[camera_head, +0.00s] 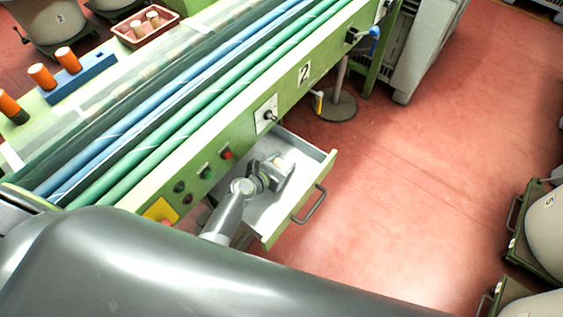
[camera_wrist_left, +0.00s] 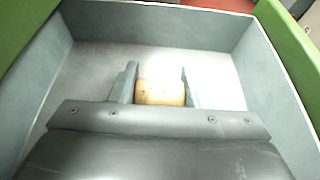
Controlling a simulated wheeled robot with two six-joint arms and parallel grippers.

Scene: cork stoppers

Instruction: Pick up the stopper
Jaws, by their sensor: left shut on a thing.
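The stopper (camera_wrist_left: 160,92) is a tan cork seen in the left wrist view. It sits between the two fingers of my left gripper (camera_wrist_left: 157,76), which is shut on it. The drawer (camera_wrist_left: 270,75) surrounds them, with grey walls and a pale floor. I cannot tell whether the stopper touches the drawer floor. In the head view my left gripper (camera_head: 279,172) reaches down into the open drawer (camera_head: 327,163); the stopper is not clear there. My right gripper is in neither view.
The drawer juts from a green machine (camera_head: 245,130) with a handle (camera_head: 310,207) in front. A reddish tray (camera_head: 126,38) with pale corks and a blue block (camera_head: 95,70) with orange pieces stand at the upper left.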

